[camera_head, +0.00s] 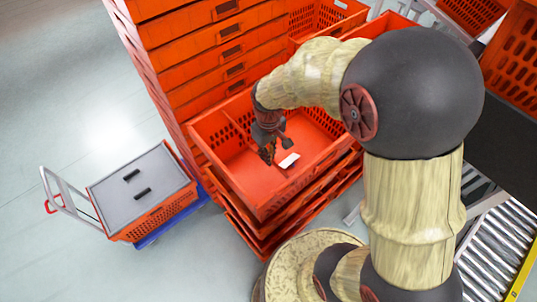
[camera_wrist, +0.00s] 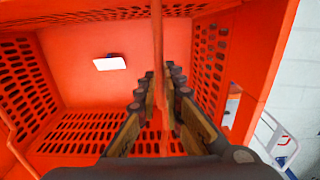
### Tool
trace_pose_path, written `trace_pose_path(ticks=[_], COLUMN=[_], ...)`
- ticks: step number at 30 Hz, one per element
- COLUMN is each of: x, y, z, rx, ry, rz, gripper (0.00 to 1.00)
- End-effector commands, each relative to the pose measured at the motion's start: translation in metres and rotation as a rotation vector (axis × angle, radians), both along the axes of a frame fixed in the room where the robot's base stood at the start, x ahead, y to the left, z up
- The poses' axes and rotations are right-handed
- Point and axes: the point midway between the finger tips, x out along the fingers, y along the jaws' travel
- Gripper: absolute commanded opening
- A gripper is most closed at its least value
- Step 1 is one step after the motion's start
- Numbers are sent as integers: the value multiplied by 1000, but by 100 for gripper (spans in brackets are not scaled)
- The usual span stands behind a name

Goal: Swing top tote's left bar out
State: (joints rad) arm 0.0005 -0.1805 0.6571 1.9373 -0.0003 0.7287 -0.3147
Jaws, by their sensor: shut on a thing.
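The top orange tote (camera_head: 216,162) sits on a stack of totes, and its open inside fills much of the wrist view (camera_wrist: 85,85). A thin orange bar (camera_wrist: 157,35) runs up the wrist view between my gripper's fingers, over the tote's opening and apart from the side wall. It also shows in the head view (camera_head: 236,126) as a thin strip. My gripper (camera_wrist: 160,85) is shut on this bar. In the head view my gripper (camera_head: 267,150) is over the tote's inside. Which end of the bar is hinged cannot be told.
A white card-like piece (camera_head: 289,160) lies on the tote's floor. A tall stack of orange totes (camera_head: 215,45) stands behind. A grey-lidded tote (camera_head: 140,185) on a blue cart is at left. Open floor (camera_head: 60,110) lies left; a roller conveyor (camera_head: 490,255) is at right.

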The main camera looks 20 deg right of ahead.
Motion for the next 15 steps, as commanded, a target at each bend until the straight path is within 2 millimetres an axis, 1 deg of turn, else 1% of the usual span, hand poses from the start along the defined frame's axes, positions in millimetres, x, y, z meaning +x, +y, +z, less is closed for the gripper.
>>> trace_pose_path(ticks=[1, 7, 15], x=[1, 1, 1], y=[0, -1, -2], z=[5, 21, 21], rx=[0, 1, 1], ry=[-1, -2, -2], rz=[0, 0, 0], gripper=[4, 4, 4])
